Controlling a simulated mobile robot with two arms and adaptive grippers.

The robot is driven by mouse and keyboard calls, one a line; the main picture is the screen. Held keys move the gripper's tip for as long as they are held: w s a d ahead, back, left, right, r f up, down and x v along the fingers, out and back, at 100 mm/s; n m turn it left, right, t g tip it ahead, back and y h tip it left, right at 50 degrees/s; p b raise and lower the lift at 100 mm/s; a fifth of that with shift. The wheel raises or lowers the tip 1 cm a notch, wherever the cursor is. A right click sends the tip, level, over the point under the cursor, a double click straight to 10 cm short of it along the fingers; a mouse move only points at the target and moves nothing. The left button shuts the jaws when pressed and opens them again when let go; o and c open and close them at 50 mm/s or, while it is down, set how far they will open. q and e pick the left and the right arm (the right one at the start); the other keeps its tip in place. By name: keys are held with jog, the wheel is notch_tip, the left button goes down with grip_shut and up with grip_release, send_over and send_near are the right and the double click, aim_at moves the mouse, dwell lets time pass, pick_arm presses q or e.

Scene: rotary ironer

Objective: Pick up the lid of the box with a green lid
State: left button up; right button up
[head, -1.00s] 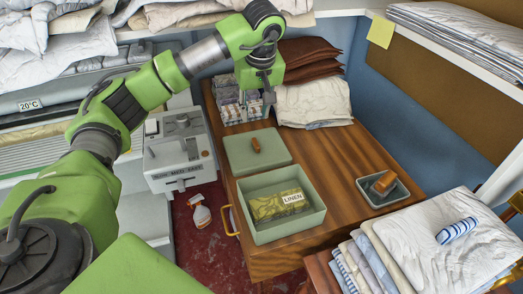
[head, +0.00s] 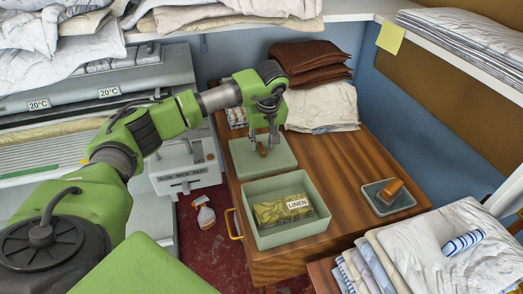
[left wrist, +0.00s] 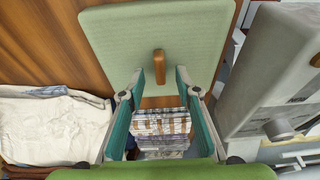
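The flat green lid (head: 281,163) lies on the wooden table behind its box, with a small brown handle (head: 262,151) on top. In the left wrist view the lid (left wrist: 115,40) lies ahead of the fingers, with the handle (left wrist: 159,62) upright in the picture. My left gripper (head: 263,146) is open, pointing down over the lid, its fingertips on either side of the handle. Whether they touch it I cannot tell. The green box (head: 288,238) stands open in front of the lid, holding a yellow-green package (head: 282,211) near a LINEN label. My right gripper is not in view.
A small grey tray (head: 387,208) with a brown-handled object stands at right on the table (head: 345,160). Folded white cloth (head: 322,106) and brown cushions (head: 308,62) lie behind. A grey machine (head: 187,172) stands left; folded linen is at front right.

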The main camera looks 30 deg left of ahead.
pick_arm(q)
jog(key=shift+x, duration=1.05)
jog(key=shift+c, duration=0.5)
grip_shut()
jog(key=shift+r, duration=0.15)
